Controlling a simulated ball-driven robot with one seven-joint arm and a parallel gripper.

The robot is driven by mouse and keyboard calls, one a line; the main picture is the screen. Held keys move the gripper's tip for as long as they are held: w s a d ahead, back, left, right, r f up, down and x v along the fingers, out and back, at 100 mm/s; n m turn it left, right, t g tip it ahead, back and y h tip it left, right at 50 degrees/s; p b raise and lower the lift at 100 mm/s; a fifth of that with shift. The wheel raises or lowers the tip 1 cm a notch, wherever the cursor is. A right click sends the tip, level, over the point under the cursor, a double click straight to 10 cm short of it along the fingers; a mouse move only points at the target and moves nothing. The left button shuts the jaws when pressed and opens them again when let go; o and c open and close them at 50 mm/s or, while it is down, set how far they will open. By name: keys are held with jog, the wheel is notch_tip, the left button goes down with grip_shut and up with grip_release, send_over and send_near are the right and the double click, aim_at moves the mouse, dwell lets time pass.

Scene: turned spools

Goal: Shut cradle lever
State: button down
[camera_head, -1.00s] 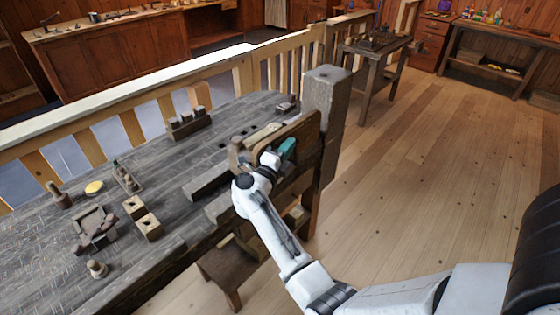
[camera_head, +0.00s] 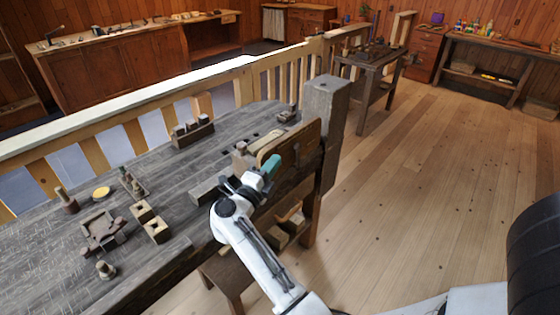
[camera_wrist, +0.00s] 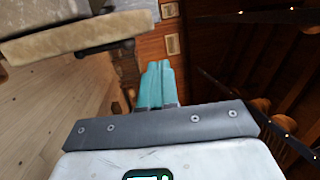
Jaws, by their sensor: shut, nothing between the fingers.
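A small brown wooden fixture with dark pieces at its front edge, which looks like the cradle (camera_head: 102,230), lies on the grey workbench at the left in the head view. I cannot clearly make out its lever or how it is set. My gripper (camera_head: 271,166), with teal fingers, is well to the right of it, by the upright wooden board of the vise at the bench's right end. The fingers are together and empty. In the wrist view my gripper (camera_wrist: 155,85) points past a pale wooden block, and the cradle does not show.
The workbench (camera_head: 165,165) also bears square blocks with holes (camera_head: 149,222), a turned knob (camera_head: 105,270), a yellow disc (camera_head: 101,193) and a peg rack (camera_head: 192,131). The vise board (camera_head: 290,143) and a thick post (camera_head: 326,100) stand close to my gripper. Open floor lies right.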

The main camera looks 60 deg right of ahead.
jog(key=shift+a+r, duration=0.2)
jog(key=shift+a, duration=0.6)
jog(key=shift+a+r, duration=0.15)
jog(key=shift+a, duration=0.65)
